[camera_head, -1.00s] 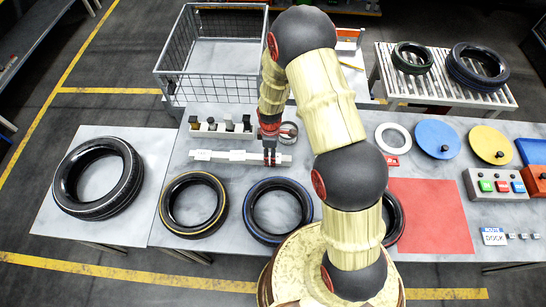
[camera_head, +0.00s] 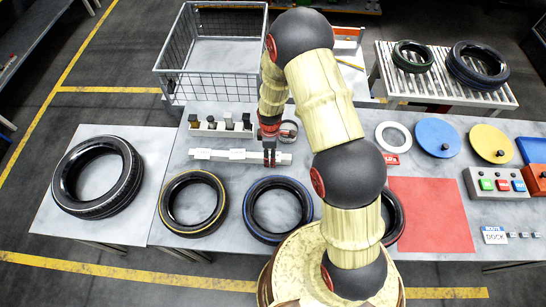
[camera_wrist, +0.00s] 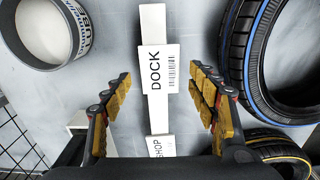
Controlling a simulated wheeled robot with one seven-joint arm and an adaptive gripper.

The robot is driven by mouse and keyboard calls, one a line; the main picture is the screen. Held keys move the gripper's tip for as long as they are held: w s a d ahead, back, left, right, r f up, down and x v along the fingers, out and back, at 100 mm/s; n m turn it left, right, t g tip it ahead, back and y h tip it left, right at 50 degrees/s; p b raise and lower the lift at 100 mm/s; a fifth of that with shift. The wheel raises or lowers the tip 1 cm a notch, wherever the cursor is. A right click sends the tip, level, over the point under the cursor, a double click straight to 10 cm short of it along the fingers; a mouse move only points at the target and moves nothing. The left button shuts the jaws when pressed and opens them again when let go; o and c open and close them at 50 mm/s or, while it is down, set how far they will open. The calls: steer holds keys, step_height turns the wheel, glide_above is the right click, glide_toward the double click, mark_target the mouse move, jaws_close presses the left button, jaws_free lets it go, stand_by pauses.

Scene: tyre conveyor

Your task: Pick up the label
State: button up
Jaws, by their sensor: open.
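A white label (camera_wrist: 158,70) printed DOCK with a barcode lies across a narrow white bar (camera_wrist: 153,20) in the wrist view. A second white label (camera_wrist: 160,146) printed SHOP lies on the same bar, nearer my palm and partly hidden. My gripper (camera_wrist: 162,75) is open, with one finger on each side of the DOCK label and a gap on both sides. In the head view my gripper (camera_head: 270,158) points down over the right part of the white bar (camera_head: 215,155). Whether the fingertips touch the table cannot be told.
A round white-filled tub (camera_wrist: 48,30) stands left of the fingers in the wrist view. A blue-striped tyre (camera_head: 278,207) and a yellow-striped tyre (camera_head: 193,203) lie in front of the bar. A row of small blocks (camera_head: 220,128) and a wire basket (camera_head: 212,60) stand behind it.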

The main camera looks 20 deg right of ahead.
steer(key=shift+c, duration=0.8)
steer(key=c, duration=0.7)
steer(key=shift+r, duration=0.1)
